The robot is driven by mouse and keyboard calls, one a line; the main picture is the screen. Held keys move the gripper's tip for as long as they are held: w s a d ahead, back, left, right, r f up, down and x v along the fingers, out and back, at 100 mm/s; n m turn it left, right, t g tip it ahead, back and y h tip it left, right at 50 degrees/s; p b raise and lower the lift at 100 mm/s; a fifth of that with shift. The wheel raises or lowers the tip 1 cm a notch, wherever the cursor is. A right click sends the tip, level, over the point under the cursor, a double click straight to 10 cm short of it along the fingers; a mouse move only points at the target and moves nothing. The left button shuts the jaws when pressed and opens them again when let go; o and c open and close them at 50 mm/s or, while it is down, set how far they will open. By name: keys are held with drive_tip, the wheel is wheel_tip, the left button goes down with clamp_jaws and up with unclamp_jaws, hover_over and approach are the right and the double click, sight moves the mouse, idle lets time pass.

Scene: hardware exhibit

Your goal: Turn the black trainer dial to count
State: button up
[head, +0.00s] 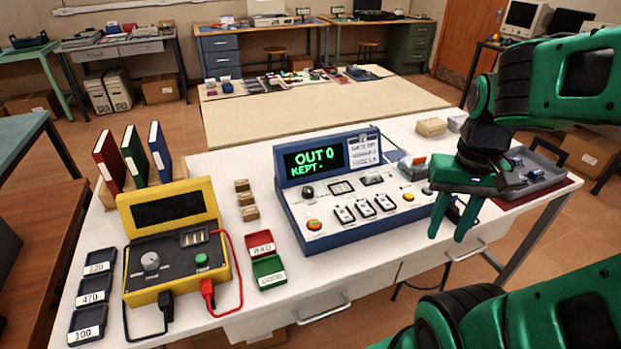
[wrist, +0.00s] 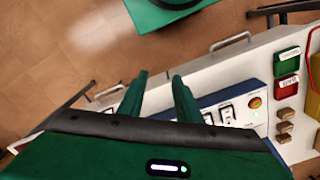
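The blue trainer (head: 345,225) stands on the white table, its green display (head: 314,160) reading "OUT 0" and "KEPT -". Its black dial (head: 308,192) is at the left of the panel, below the display; its exact pointer setting is too small to read. A white card (head: 368,153) with small print is beside the display. My gripper (head: 454,226) is open and empty, fingers pointing down, near the trainer's right end and well right of the dial. The wrist view shows the open fingers (wrist: 158,80) and part of the trainer (wrist: 256,92); the dial is not visible there.
A yellow meter (head: 200,283) with red and black leads stands left of the trainer. Red (head: 260,245) and green (head: 269,272) bins and small wooden blocks (head: 246,198) lie between them. A grey tray (head: 545,178) is at the right. The space above the trainer is clear.

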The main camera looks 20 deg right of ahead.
drive_tip(key=o, duration=0.4)
drive_tip(key=shift+r, duration=0.1)
drive_tip(key=shift+c, duration=0.2)
wheel_tip(320, 180, up, 2)
drive_tip(key=n, duration=1.5)
hover_over(308, 189)
wheel_tip(308, 189, down, 10)
drive_tip(key=shift+r, duration=0.1)
drive_tip(key=shift+c, duration=0.4)
